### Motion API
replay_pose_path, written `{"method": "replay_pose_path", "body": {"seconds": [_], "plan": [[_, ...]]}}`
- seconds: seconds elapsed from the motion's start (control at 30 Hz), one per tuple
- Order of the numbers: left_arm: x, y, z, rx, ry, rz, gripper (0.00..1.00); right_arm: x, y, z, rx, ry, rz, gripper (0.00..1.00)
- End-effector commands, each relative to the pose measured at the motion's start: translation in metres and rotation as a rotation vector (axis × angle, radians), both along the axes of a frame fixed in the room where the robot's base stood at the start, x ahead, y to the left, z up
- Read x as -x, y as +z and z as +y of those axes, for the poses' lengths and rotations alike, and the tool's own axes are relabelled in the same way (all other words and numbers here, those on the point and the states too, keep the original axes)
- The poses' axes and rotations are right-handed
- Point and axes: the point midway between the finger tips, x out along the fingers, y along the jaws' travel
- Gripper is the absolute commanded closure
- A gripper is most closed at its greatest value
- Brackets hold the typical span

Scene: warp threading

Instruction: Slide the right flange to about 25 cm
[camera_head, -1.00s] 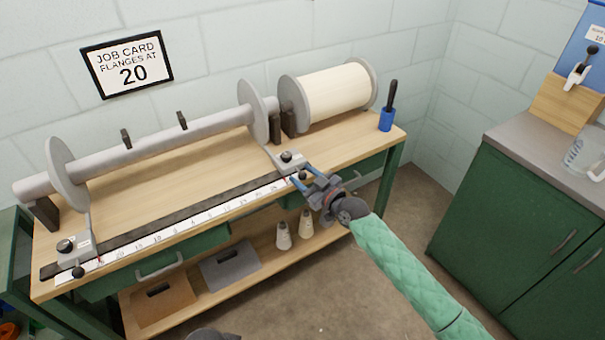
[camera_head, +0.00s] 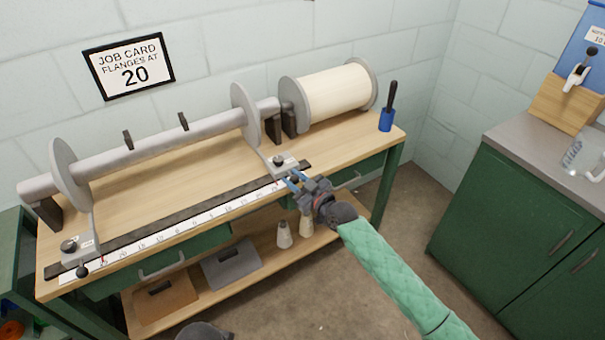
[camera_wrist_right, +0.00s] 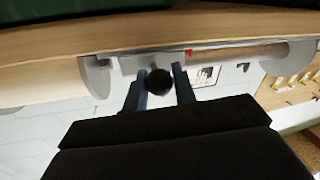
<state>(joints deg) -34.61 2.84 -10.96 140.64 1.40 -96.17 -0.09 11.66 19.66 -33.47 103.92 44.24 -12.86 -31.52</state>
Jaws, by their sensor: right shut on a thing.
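The right flange (camera_head: 243,116) is a grey disc upright on the grey horizontal beam (camera_head: 160,142). Its foot and slide block (camera_head: 280,162) reach to the front rail. My right gripper (camera_head: 294,181) is at the block's front knob. In the right wrist view the dark round knob (camera_wrist_right: 159,82) sits between the two blue fingers, and the gripper is shut on it. The white scale (camera_head: 190,220) runs along the bench front; its figures are too small to read surely. The left flange (camera_head: 69,174) stands at the beam's left end.
A job card (camera_head: 130,68) on the wall reads "FLANGES AT 20". A cream roll (camera_head: 338,92) and a blue cup (camera_head: 386,121) stand at the bench's right. The dark rail (camera_head: 150,225) is clear between the two slide blocks.

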Motion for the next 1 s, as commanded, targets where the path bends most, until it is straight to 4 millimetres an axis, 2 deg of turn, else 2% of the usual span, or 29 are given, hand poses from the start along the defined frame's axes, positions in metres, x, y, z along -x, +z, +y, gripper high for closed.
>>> {"method": "replay_pose_path", "body": {"seconds": [0.1, 0.4, 0.43, 0.5, 0.83, 1.0], "plan": [[0.004, 0.008, 0.006, -0.013, 0.007, 0.020, 0.47, 0.006, 0.001, 0.010, -0.001, 0.001, 0.002, 1.00], [0.005, 0.007, 0.006, -0.014, 0.007, 0.023, 0.47, 0.006, 0.000, 0.011, 0.001, -0.001, 0.001, 1.00], [0.005, 0.007, 0.006, -0.014, 0.007, 0.023, 0.47, 0.006, 0.000, 0.011, 0.001, -0.001, 0.001, 0.67], [0.005, 0.007, 0.006, -0.014, 0.007, 0.024, 0.47, 0.006, 0.000, 0.011, 0.001, -0.001, 0.001, 0.54], [0.006, 0.005, 0.005, -0.013, 0.008, 0.026, 0.47, 0.008, -0.001, 0.009, 0.001, -0.001, 0.001, 0.54], [0.003, -0.002, 0.002, -0.002, 0.006, 0.013, 0.47, 0.022, -0.003, -0.004, 0.003, -0.001, -0.001, 0.54]]}}
